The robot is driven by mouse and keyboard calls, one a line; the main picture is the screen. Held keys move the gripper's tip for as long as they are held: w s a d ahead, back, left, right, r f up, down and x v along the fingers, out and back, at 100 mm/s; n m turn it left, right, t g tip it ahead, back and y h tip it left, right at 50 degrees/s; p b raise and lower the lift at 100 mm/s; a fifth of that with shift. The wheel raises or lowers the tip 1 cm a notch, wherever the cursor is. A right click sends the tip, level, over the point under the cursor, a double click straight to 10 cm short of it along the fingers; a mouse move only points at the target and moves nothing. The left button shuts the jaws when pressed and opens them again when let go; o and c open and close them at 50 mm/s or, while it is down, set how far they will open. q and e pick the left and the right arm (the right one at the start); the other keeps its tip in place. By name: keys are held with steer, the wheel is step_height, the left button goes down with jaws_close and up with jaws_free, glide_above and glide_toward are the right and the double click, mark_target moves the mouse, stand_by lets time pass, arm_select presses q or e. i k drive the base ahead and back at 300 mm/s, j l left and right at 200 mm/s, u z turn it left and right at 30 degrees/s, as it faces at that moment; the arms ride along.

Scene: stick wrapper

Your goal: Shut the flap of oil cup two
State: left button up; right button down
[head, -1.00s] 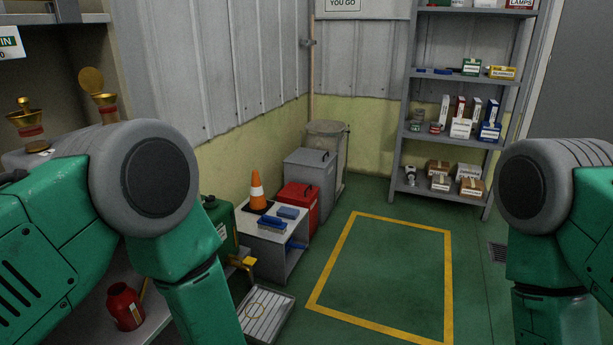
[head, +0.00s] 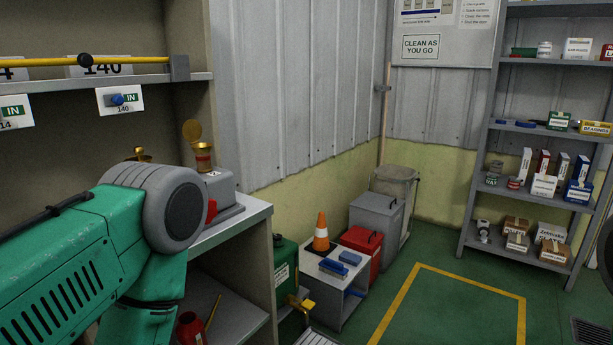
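Two brass oil cups stand on a grey housing (head: 225,196) at the left, on a bench shelf. The right-hand oil cup (head: 203,157) has a red band, and its round brass flap (head: 191,131) stands up, open. The other oil cup (head: 139,155) is mostly hidden behind my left arm; only its brass top shows. I cannot tell which cup is number two. My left arm covers the lower left of the view, and its gripper is out of view. My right gripper is not in view.
A yellow pipe (head: 130,61) with tags runs along the upper shelf. A green can (head: 285,270), a small grey table (head: 340,278) with an orange cone (head: 321,232), a red bin (head: 361,250) and grey bins stand along the wall. The yellow-marked floor (head: 450,310) is clear.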

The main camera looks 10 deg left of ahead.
mark_target(192, 130)
steer(key=i+l+u, duration=0.15)
steer(key=i+u, duration=0.25)
steer(key=i+l+u, duration=0.2)
steer(key=u, duration=0.2)
steer(key=i+l+u, duration=0.25)
steer(key=l+u, duration=0.2)
